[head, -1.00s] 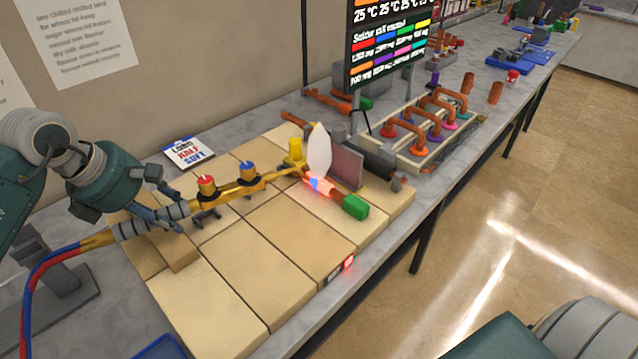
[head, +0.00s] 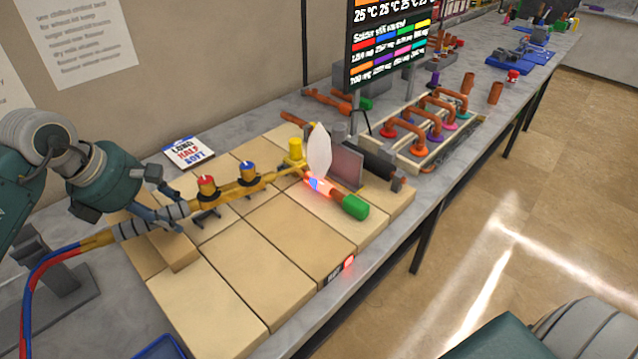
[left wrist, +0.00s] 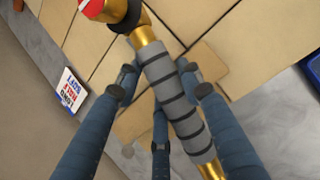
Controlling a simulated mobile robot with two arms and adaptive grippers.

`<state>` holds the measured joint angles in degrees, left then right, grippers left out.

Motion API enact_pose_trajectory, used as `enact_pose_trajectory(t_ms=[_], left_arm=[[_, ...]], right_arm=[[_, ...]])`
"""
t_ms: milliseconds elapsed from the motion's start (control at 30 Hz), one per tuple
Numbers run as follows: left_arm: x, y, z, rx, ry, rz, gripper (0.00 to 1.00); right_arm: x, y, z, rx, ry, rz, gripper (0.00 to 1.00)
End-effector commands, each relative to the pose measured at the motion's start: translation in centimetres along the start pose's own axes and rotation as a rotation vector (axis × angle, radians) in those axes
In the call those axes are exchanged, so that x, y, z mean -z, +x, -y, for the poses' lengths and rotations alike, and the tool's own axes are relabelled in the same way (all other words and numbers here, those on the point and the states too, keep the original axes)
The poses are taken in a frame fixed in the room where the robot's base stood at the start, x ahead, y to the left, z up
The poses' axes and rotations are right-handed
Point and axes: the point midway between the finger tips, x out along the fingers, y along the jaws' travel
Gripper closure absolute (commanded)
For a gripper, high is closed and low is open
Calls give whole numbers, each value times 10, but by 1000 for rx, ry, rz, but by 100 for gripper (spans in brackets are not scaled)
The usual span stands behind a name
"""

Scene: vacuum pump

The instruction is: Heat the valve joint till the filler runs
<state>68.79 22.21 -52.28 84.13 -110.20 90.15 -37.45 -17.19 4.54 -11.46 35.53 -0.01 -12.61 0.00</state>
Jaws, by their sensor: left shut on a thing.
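My left gripper (head: 165,217) is shut around the grey ribbed handle of a brass torch (head: 228,193). The handle also shows between the fingers in the left wrist view (left wrist: 175,95). The torch has a red knob and a blue knob, with red and blue hoses behind. Its tip points at the valve joint (head: 318,184), which glows orange-pink with a small blue band. A whitish flame shape (head: 319,150) stands at the tip. A green block (head: 355,207) is on the joint's near right end and a yellow part (head: 295,148) is behind it. The right gripper is not visible.
Tan bricks (head: 275,228) cover the work area, with a red-lit display on their front edge. A dark upright plate (head: 346,166) stands behind the joint. A card (head: 189,153) lies at the back. A rack of copper bends (head: 430,135) and a display board (head: 388,45) are to the right.

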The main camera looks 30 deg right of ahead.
Motion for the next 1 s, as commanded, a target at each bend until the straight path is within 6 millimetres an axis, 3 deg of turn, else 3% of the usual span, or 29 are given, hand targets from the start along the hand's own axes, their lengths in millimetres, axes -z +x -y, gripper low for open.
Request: enact_pose_trajectory(t_ms=[400, 1000], left_arm=[[-4, -6, -3, -6, 1, 6, 94], [-34, -78, -18, -6, 1, 5, 94]], right_arm=[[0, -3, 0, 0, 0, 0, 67], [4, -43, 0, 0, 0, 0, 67]])
